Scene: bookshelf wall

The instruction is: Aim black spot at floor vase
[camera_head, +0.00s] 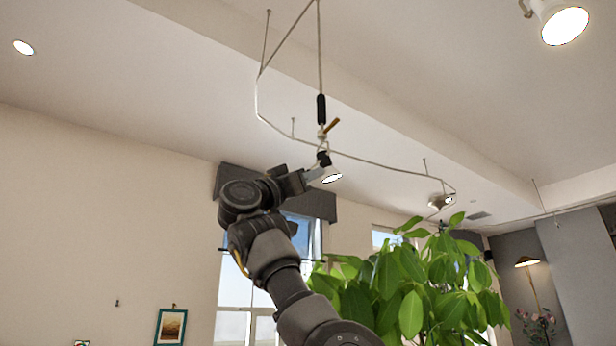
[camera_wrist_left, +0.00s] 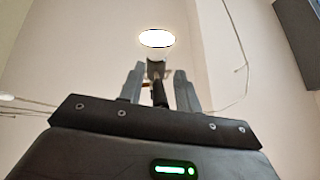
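The spot (camera_head: 323,158) hangs from the ceiling rail at the upper middle of the head view, with a black body and a lit round face turned downward. In the left wrist view its glowing face (camera_wrist_left: 157,38) is above the fingertips, and a dark stem shows between the fingers. My left gripper (camera_head: 308,178) is raised right at the spot. In the left wrist view its fingers (camera_wrist_left: 158,84) stand apart, with gaps beside the stem; contact is not clear. Flowers (camera_head: 538,325) show at the lower right, but no vase is visible. My right gripper is out of view.
A thin curved rail (camera_head: 375,160) hangs on rods around the spot and carries another lamp (camera_head: 440,201). A large leafy plant (camera_head: 410,280) fills the lower middle, right of my left arm. A white lamp (camera_head: 560,22) is at the upper right. A window (camera_head: 235,295) is behind.

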